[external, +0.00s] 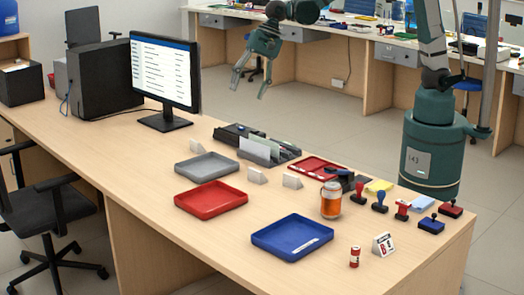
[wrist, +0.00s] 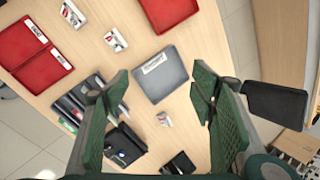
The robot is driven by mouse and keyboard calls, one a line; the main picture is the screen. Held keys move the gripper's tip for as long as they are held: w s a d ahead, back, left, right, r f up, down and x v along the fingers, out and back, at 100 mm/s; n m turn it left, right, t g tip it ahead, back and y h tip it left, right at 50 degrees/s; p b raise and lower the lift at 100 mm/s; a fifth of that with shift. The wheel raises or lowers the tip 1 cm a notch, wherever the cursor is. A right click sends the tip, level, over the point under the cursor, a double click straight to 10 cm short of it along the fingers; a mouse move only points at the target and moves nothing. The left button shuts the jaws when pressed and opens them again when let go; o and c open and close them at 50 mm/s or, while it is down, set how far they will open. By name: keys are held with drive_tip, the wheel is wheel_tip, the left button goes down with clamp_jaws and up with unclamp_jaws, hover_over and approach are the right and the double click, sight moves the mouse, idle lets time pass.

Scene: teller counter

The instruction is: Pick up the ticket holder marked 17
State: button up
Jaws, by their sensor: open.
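Small white tent-shaped ticket holders stand on the counter. In the external view one is by the grey tray (external: 196,147), two are in the middle (external: 257,176) (external: 292,181), and one with red and black print is at the front right (external: 383,244). The wrist view shows three: one low between my fingers (wrist: 163,119) and two at upper left (wrist: 115,40) (wrist: 72,14). Their numbers are too small to read, so I cannot tell which is 17. My gripper (external: 249,93) is open and empty, high above the counter; its fingers also frame the wrist view (wrist: 161,78).
A grey tray (external: 207,167), red tray (external: 211,198) and blue tray (external: 292,238) lie on the counter (external: 150,235). A monitor (external: 165,72) stands at left. An orange jar (external: 331,200) and several stamps (external: 380,202) stand at right. The left front counter is clear.

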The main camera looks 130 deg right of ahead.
drive_tip(key=w+d+f+m, duration=0.1)
drive_tip(key=d+f+m, duration=0.2)
drive_tip(key=d+f, duration=0.35)
drive_tip(key=d+f+m, duration=0.4)
drive_tip(key=d, duration=0.6)
drive_tip(key=m, duration=0.6)
approach(195, 142)
drive_tip(key=shift+w+d+f+g, duration=0.15)
drive_tip(key=shift+d+f, duration=0.25)
drive_tip(key=shift+f, duration=0.2)
drive_tip(key=shift+s+d+f+g, duration=0.1)
drive_tip(key=shift+d+f+g, duration=0.05)
drive_tip(key=shift+d+f, duration=0.35)
drive_tip(key=shift+w+f, duration=0.1)
drive_tip(key=shift+f, duration=0.05)
drive_tip(key=shift+x, duration=1.2)
drive_tip(key=shift+a, duration=0.1)
drive_tip(key=shift+b+x, duration=0.55)
drive_tip(key=shift+x, duration=2.05)
drive_tip(key=shift+c, duration=0.7)
drive_tip(key=c, duration=0.8)
